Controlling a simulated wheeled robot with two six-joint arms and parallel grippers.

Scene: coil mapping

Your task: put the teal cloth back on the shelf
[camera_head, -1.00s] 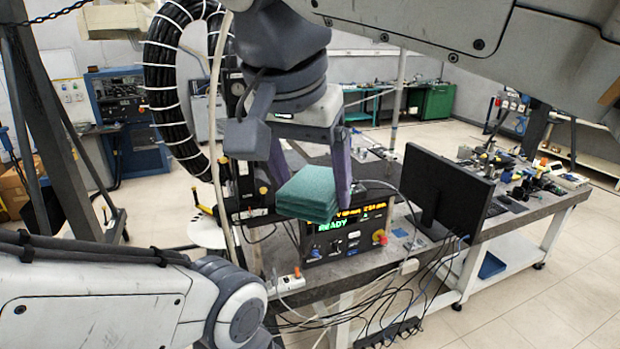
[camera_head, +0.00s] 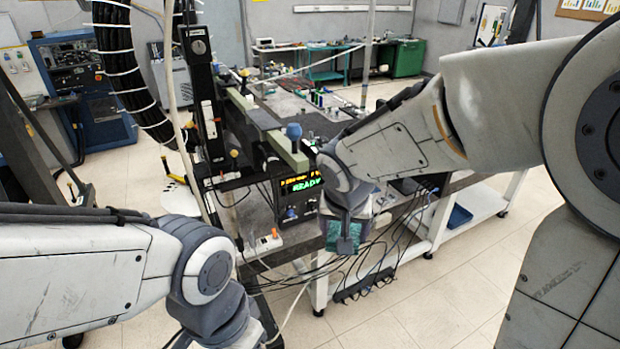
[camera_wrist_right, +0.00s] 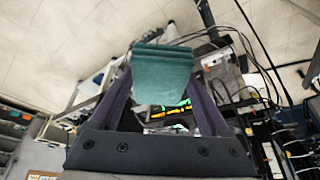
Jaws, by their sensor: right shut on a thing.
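The teal cloth (camera_wrist_right: 163,75), a thick folded stack, sits between the two fingers of my right gripper (camera_wrist_right: 162,92) in the right wrist view. The gripper is shut on it. In the head view, the cloth (camera_head: 333,236) shows partly below my right wrist, and the right gripper (camera_head: 347,238) hangs in front of the workbench's near edge. My wrist hides part of the cloth there. My left arm is at the lower left, but its gripper is out of the frame. I cannot make out which shelf the cloth belongs on.
A box with a lit display reading READY (camera_head: 300,195) stands on the workbench (camera_head: 262,212), left of the right gripper. A blue bin (camera_head: 459,216) sits on the bench's lower shelf. Open floor (camera_head: 450,290) lies in front.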

